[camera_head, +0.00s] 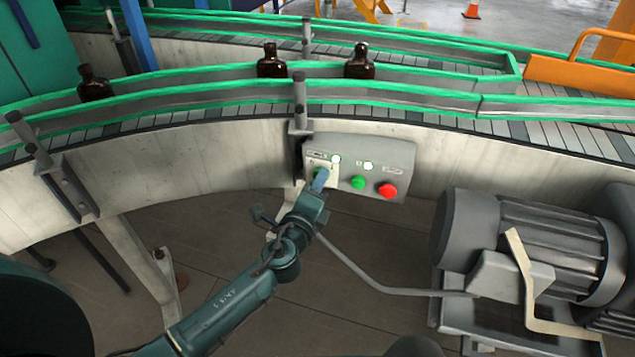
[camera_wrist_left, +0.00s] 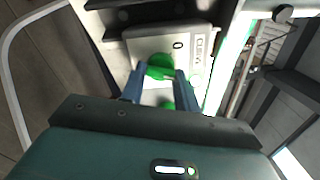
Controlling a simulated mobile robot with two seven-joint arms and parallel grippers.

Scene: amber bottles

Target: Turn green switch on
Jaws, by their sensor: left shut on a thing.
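The grey control panel (camera_head: 345,152) is mounted on the conveyor's side wall. At its left is a pale square plate (camera_head: 331,181) bearing the green switch, which is mostly hidden by my left gripper (camera_head: 321,180) in the head view. In the left wrist view, the green switch (camera_wrist_left: 160,65) shows on its light plate (camera_wrist_left: 150,46). My left gripper's (camera_wrist_left: 160,76) two blue fingers stand on either side of the switch, shut on it. The switch's exact turn angle cannot be told. My right gripper is not in view.
A green button (camera_head: 358,183) and a red button (camera_head: 388,190) sit right of the switch, with lit lamps above. Amber bottles (camera_head: 271,66) stand on the conveyor behind green-edged rails (camera_head: 400,92). A large grey motor (camera_head: 540,250) stands at the lower right.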

